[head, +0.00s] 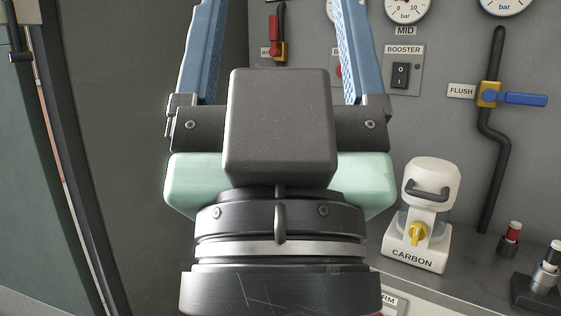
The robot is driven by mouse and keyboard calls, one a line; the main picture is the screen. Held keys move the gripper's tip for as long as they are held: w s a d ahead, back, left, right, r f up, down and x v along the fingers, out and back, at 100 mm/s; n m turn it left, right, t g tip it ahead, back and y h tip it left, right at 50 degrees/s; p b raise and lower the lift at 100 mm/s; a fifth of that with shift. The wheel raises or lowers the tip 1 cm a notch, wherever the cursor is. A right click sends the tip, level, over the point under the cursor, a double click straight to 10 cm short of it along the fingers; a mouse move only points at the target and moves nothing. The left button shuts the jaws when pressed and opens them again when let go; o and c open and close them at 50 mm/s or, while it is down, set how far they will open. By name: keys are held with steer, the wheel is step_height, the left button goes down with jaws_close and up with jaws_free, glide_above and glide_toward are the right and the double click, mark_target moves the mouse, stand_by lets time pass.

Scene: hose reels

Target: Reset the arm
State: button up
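My gripper (279,8) fills the middle of the head view, pointing up and away. Its two blue fingers are wide apart, so it is open. The tips run to the top edge or past it. Only grey wall, a dark panel and parts of wall fittings show between the fingers, and nothing is held. My dark wrist and pale green gripper body lie below the fingers.
On the right, a grey wall panel carries gauges (407,8), a BOOSTER switch (401,75) and a blue-handled FLUSH valve (520,99). A white CARBON unit (419,235) stands on the shelf. A red-handled valve (275,30) is behind the fingers. A dark panel (140,200) is left.

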step_height(320, 180, up, 34)
steer(key=p, duration=3.1)
steer(key=shift+p, duration=0.35)
steer(key=shift+w, duration=0.1)
